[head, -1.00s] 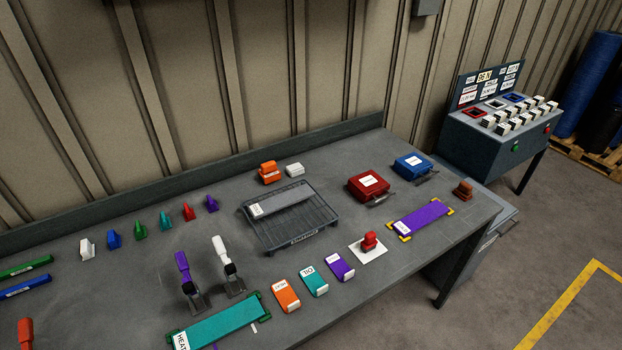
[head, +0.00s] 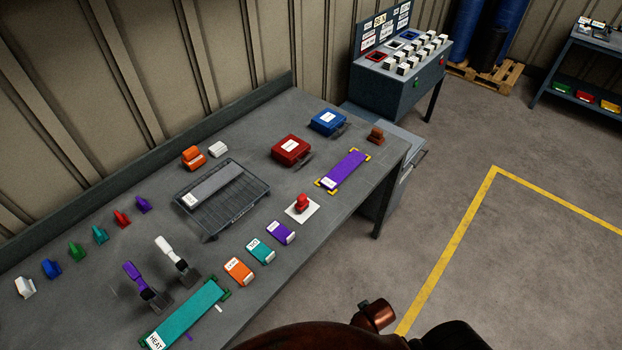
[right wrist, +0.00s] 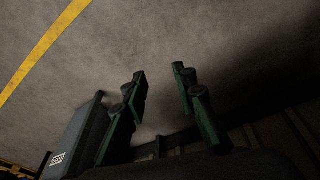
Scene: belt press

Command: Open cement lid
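A red case (head: 291,150) and a blue case (head: 327,122) stand on the right part of the bench. Both look shut, each with a white label on top and a handle in front. The label words are too small to read, so I cannot tell which is the cement one. In the right wrist view my right gripper (right wrist: 160,80) has its green fingers apart with nothing between them, above the floor. It is away from both cases. My left gripper is not in view.
The bench (head: 330,205) also holds a dark rack (head: 235,213), a purple strip (head: 345,170), a red stamp-like piece (head: 302,203) and several coloured blocks. A grey bin (head: 404,158) stands beyond the bench's right end. The floor (head: 520,270) at right is clear.

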